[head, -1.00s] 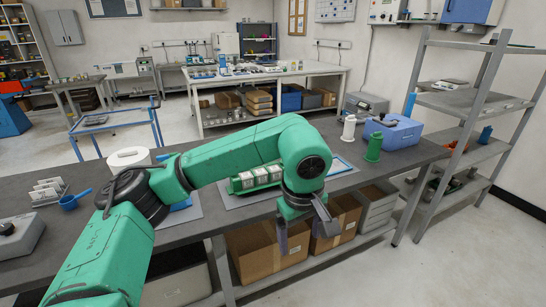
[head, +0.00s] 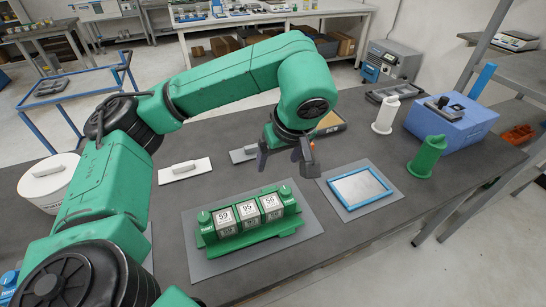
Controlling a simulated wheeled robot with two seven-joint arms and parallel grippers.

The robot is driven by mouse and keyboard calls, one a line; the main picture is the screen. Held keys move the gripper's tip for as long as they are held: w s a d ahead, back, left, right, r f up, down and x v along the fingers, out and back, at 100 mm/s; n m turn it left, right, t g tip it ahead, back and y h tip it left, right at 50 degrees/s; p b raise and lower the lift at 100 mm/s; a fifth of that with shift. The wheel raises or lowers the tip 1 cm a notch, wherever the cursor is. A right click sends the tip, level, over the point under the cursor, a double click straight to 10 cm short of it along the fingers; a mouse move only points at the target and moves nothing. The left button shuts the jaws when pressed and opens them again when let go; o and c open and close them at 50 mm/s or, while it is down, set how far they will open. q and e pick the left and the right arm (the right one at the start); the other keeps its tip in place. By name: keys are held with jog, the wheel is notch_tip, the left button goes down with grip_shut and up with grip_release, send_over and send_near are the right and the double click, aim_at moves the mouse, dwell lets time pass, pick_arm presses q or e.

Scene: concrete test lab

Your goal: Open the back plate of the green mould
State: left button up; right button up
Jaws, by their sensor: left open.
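The green mould (head: 247,240) lies on a grey mat (head: 210,269) on the dark bench in the head view. It holds three grey cubes in a row with white labels (head: 248,214) reading 59, 95 and 56. My right gripper is not in view.
A blue-rimmed tray (head: 360,187) lies right of the mould. Farther right stand a green spool-like cylinder (head: 428,157), a white one (head: 385,115) and a blue box (head: 455,120). A white bucket (head: 50,187) stands left.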

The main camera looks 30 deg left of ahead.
pick_arm(q)
jog(key=b, duration=0.4)
send_near(269, 189)
jog(key=shift+s+x, duration=0.2)
jog(key=shift+x, duration=0.8)
jog(key=x, duration=0.3)
jog(key=w+x, duration=0.1)
jog(key=x, duration=0.1)
jog(key=shift+a+r+p, duration=0.1)
jog(key=shift+a+p, duration=0.2)
jog(key=shift+p, duration=0.05)
jog(key=shift+f, duration=0.35)
grip_shut()
jog(key=shift+a, duration=0.1)
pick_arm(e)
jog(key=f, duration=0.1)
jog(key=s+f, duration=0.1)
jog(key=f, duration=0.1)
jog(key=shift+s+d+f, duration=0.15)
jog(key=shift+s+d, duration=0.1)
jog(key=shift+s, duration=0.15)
